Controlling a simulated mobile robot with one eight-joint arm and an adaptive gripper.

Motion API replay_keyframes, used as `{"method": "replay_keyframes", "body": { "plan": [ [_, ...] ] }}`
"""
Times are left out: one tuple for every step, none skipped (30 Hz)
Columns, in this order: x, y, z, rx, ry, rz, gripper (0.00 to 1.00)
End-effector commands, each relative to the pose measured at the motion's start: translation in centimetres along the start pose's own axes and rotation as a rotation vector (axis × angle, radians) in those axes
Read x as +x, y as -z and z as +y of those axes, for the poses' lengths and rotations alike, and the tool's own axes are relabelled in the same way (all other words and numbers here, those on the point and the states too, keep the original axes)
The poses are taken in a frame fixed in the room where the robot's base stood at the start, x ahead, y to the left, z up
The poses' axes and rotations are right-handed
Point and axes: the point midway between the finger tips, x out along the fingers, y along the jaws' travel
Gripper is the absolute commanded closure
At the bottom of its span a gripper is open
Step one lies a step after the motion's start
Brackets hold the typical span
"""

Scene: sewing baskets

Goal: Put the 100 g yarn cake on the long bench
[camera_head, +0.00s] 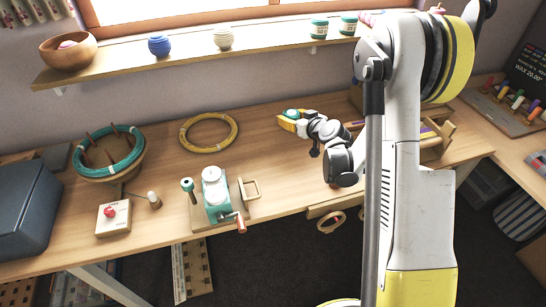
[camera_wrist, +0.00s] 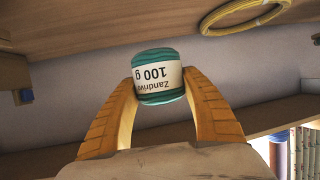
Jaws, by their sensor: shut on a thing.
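The 100 g yarn cake (camera_wrist: 158,78) is teal with a white label that reads "100 g" upside down in the wrist view. My gripper (camera_wrist: 160,88) is shut on it, with one yellow finger on each side. In the head view, my gripper (camera_head: 286,121) is over the back part of the long bench (camera_head: 268,160), and a little teal of the yarn cake (camera_head: 291,113) shows at its fingers. I cannot tell the cake's height above the bench.
A yellow ring (camera_head: 208,132) lies left of my gripper. A teal winder (camera_head: 216,193), a bowl with a green hank (camera_head: 108,155) and a small block (camera_head: 113,218) stand further left. Two teal cakes (camera_head: 319,28) sit on the wall shelf (camera_head: 190,59). Bench between winder and gripper is clear.

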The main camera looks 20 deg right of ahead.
Motion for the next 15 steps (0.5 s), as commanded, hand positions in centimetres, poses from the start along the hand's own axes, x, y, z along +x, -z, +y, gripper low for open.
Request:
{"method": "replay_keyframes", "body": {
  "plan": [
    [0.6, -0.5, -0.3, -0.001, 0.002, 0.000, 0.78],
    [0.9, -0.7, -0.6, -0.002, 0.003, 0.000, 0.78],
    [1.5, -1.0, -1.2, -0.003, 0.005, 0.000, 0.78],
    [2.1, -1.2, -1.6, -0.003, 0.005, 0.000, 0.78],
    [2.7, -1.4, -2.2, -0.004, 0.006, 0.001, 0.78],
    [3.6, -1.8, -2.9, -0.004, 0.006, 0.000, 0.78],
    [4.2, -2.0, -3.6, -0.004, 0.007, 0.000, 0.78],
    [4.9, -2.3, -4.1, -0.004, 0.006, 0.001, 0.78],
    [5.8, -2.6, -4.9, -0.004, 0.007, 0.000, 0.78],
    [6.4, -2.8, -5.4, -0.004, 0.006, 0.001, 0.78],
    [7.0, -3.0, -5.9, -0.003, 0.006, 0.001, 0.78],
    [7.7, -3.2, -6.5, -0.003, 0.005, 0.000, 0.78],
    [8.1, -3.4, -7.0, -0.003, 0.005, 0.000, 0.78],
    [8.6, -3.5, -7.3, -0.003, 0.005, 0.001, 0.78],
    [9.0, -3.6, -7.7, -0.002, 0.003, 0.001, 0.78]
  ]
}}
